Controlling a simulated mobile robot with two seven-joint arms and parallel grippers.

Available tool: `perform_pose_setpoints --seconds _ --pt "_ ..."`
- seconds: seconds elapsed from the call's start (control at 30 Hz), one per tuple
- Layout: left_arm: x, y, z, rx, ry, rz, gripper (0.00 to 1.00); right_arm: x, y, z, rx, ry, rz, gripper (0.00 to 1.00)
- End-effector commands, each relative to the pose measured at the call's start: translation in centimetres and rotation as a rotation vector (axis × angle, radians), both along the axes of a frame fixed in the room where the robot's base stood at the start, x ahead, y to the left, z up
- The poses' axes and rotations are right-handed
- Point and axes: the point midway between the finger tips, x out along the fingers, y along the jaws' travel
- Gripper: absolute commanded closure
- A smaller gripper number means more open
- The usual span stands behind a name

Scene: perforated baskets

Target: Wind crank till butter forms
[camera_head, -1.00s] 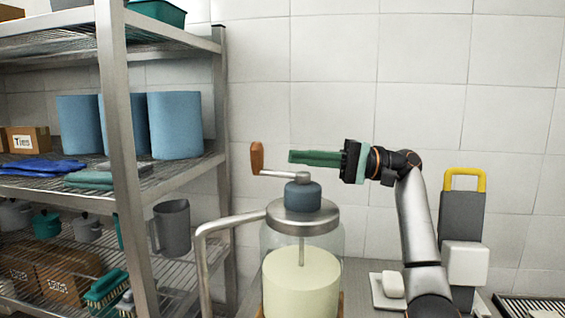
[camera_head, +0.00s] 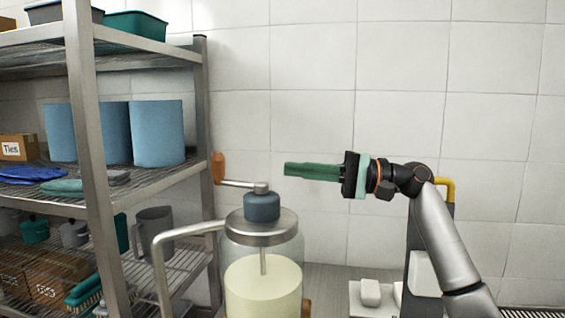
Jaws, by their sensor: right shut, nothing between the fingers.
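The butter churn is a clear glass jar (camera_head: 263,285) holding pale yellow liquid or cream, with a metal lid (camera_head: 262,238) and a dark blue-grey gear housing (camera_head: 262,207) on top. Its metal crank arm (camera_head: 238,184) points left from the housing and carries an upright orange-brown wooden handle (camera_head: 218,168) at its end. My right gripper (camera_head: 286,169) has green fingers that point left. It is shut and empty, above and to the right of the gear housing, apart from the crank and its handle. My left gripper is not in view.
A metal wire shelf rack (camera_head: 84,130) stands close on the left, holding blue rolls (camera_head: 157,133), a grey jug (camera_head: 154,229) and boxes. A white soap dish (camera_head: 369,296) lies right of the churn. Air above the churn is free.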

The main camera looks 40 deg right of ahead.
Motion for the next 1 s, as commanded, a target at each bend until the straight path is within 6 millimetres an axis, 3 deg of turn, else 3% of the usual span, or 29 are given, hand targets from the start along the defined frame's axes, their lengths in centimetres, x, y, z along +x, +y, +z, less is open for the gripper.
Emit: perform_pose_setpoints --seconds 0.6,1.0 --pt "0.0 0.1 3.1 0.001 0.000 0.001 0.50 5.7 6.9 0.8 0.003 0.002 0.003 1.00" --pt "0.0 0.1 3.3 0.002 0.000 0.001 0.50 6.5 7.8 0.7 0.001 0.002 0.000 1.00"
